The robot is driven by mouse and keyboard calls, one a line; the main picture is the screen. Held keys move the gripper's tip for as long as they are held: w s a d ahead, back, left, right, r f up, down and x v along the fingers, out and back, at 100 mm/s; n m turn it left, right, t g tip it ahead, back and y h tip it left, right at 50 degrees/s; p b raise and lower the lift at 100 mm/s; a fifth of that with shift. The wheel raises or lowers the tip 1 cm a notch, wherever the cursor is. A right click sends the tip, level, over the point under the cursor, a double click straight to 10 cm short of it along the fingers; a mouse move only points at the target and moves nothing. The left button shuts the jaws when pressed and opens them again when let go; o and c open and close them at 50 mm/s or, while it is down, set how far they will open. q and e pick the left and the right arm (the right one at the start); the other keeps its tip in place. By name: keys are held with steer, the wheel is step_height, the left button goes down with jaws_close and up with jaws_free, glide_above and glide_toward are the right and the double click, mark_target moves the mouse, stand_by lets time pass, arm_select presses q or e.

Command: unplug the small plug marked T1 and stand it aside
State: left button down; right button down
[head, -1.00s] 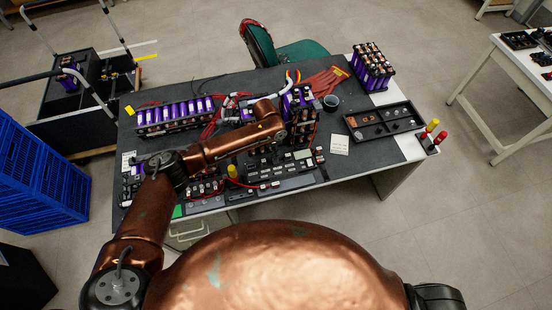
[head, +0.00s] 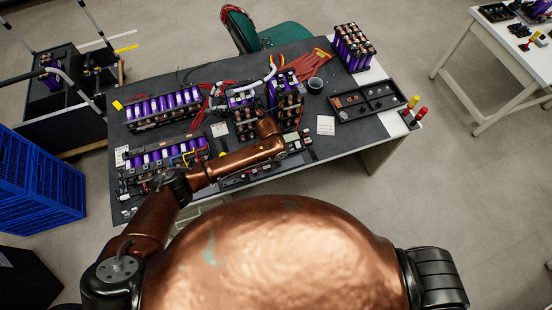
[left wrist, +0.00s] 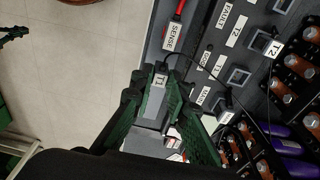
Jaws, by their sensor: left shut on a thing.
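In the left wrist view, the small dark plug with a white T1 label (left wrist: 160,80) sits between the fingertips of my left gripper (left wrist: 158,84), which is shut on it. A thin black cable runs from near it over the panel. The plug is beside the SENSE label, at the left edge of the dark panel (left wrist: 207,42). I cannot tell whether its lower end touches anything. Another plug, marked T2 (left wrist: 273,48), is at upper right. In the head view, my left gripper (head: 266,125) is over the table by the purple cells, its fingers mostly hidden. My right gripper is out of view.
On the table, battery modules (head: 163,106) stand at the left, and a black tray (head: 374,101) and a cup (head: 315,85) at the right. Red and yellow handles (head: 415,110) stand at the right edge. Busbars and cells (left wrist: 300,75) crowd the wrist view's right side.

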arm_select(q)
steer(key=shift+f, duration=0.45)
steer(key=shift+f+p, duration=0.35)
steer(key=shift+f, duration=0.1)
stand_by(0.4)
steer(key=c, duration=1.8)
jaws_free()
step_height(320, 180, up, 6)
steer(key=p, duration=0.6)
steer(key=shift+r, duration=0.1)
